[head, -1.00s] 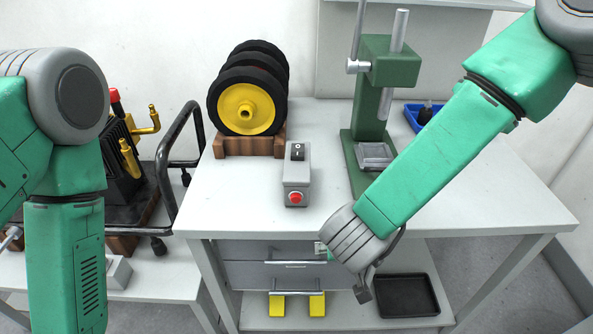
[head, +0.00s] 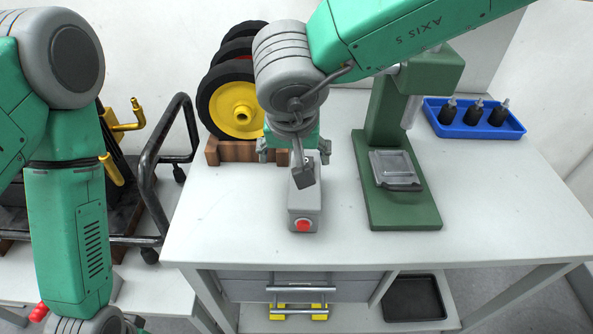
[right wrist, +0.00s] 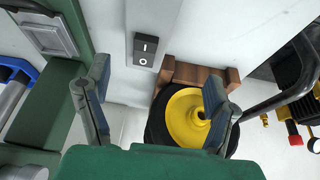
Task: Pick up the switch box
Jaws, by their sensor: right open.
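The switch box (head: 305,207) is a grey upright-looking box on the white table, with a red button on its near face. A black rocker switch on its top shows in the right wrist view, where the box (right wrist: 145,18) lies between and beyond my fingers. My right gripper (head: 293,150) is open and empty above the far end of the box. Its two fingers (right wrist: 155,100) are spread wide, and I see no contact.
Yellow-hubbed black wheels (head: 232,105) on a wooden stand (head: 245,151) are close behind the box. A green press (head: 405,208) stands to the right, with a blue tray (head: 455,130) of dark bottles beyond. The table (head: 490,215) is clear at right front.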

